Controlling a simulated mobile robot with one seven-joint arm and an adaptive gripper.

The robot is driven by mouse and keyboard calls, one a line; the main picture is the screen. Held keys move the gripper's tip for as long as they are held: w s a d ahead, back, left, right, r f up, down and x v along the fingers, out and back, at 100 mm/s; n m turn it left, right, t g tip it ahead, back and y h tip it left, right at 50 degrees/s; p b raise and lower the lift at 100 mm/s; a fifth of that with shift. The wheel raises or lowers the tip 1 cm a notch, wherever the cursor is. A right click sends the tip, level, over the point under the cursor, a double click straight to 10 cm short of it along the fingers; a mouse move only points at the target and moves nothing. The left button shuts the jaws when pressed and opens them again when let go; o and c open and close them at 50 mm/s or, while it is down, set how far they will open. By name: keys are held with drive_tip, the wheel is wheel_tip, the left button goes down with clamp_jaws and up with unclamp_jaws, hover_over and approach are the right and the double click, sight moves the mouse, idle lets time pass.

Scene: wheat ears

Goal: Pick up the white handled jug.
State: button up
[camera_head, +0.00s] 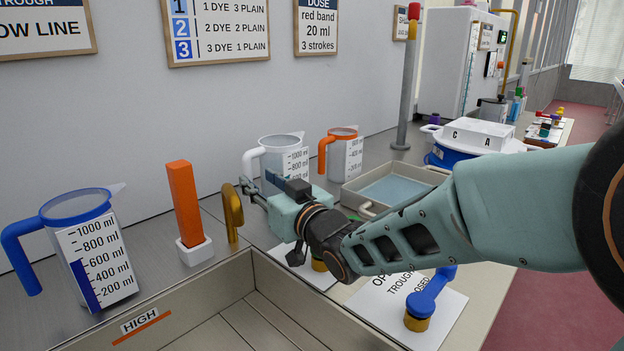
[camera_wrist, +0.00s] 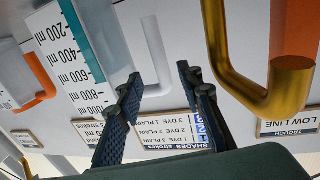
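The white handled jug (camera_head: 284,150) is a clear measuring jug standing upright on the bench near the back wall, with a printed ml scale. Its white handle (camera_head: 252,162) faces left. My gripper (camera_head: 258,189) is in front of it and hides its lower part. In the wrist view, which looks upside down, the jug's scale (camera_wrist: 75,55) is at upper left. Its white handle (camera_wrist: 157,58) shows between the fingertips of my gripper (camera_wrist: 160,82). The fingers are apart with nothing clamped; whether they reach around the handle I cannot tell.
A brass pipe (camera_head: 232,212) and an orange block (camera_head: 185,203) on a white base stand close left of my gripper. A blue handled jug (camera_head: 95,250) is farther left. An orange handled jug (camera_head: 345,155) and a water tray (camera_head: 395,190) are to the right. A trough (camera_head: 250,285) lies in front.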

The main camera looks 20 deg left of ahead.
sight(249, 171)
drive_tip(key=shift+r+b+x, duration=0.1)
drive_tip(key=shift+b+x, duration=0.15)
drive_tip(key=shift+x, duration=1.25)
drive_tip(key=shift+r+b+x, duration=0.15)
drive_tip(key=shift+b+x, duration=0.1)
drive_tip(key=shift+x, duration=1.3)
drive_tip(key=shift+s+a, duration=0.1)
drive_tip(key=shift+s, duration=0.05)
clamp_jaws()
drive_tip(key=shift+r, duration=0.25)
